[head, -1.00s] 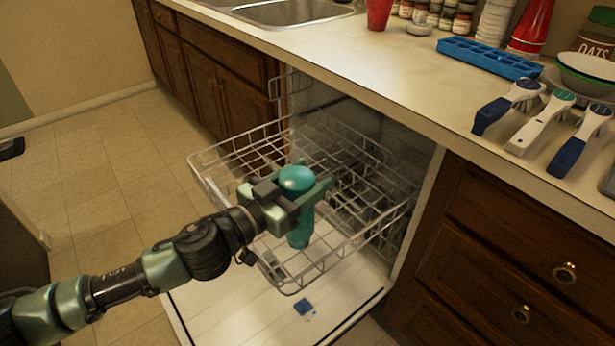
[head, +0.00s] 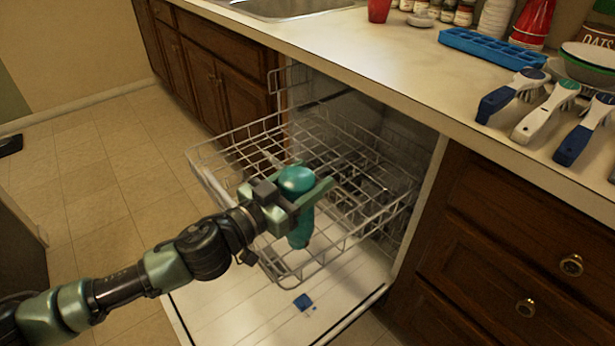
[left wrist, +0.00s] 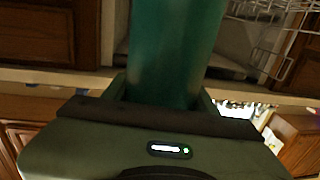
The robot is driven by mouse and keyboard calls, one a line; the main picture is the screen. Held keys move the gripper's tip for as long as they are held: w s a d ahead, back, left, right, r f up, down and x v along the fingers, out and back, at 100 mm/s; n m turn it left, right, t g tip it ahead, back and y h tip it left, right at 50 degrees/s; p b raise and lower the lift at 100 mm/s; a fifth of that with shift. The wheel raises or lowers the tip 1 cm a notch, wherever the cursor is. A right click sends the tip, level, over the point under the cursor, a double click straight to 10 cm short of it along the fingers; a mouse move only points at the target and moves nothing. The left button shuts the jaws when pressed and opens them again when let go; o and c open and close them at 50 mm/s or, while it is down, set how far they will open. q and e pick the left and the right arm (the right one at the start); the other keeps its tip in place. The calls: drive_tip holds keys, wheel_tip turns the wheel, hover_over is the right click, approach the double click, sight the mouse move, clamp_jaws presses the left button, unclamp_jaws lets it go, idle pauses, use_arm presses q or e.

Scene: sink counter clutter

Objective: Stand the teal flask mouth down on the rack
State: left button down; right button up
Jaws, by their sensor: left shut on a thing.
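The teal flask (head: 299,230) is upright between the fingers of my left gripper (head: 308,196), which is shut on it. Its rounded, lighter top shows above the fingers and its narrower body hangs below them. In the left wrist view the flask (left wrist: 175,45) fills the space between the fingers. The dishwasher rack (head: 237,133) is pulled out, a light wire basket. The flask appears over the front part of the rack in the head view; whether its lower end touches the wires I cannot tell. My right gripper is not in view.
The open dishwasher door (head: 230,310) lies under the rack, with a small blue packet (head: 303,302) on it. Above right, the counter (head: 400,65) holds a blue ice tray (head: 490,48), several brushes (head: 545,113) and jars.

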use_arm(q)
drive_tip(key=shift+f, duration=0.45)
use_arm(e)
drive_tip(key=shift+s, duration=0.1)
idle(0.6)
use_arm(q)
drive_tip(key=shift+c, duration=2)
unclamp_jaws()
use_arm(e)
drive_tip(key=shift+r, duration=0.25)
use_arm(q)
drive_tip(key=v, duration=0.8)
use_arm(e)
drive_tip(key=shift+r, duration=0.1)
use_arm(q)
drive_tip(key=shift+d, duration=0.1)
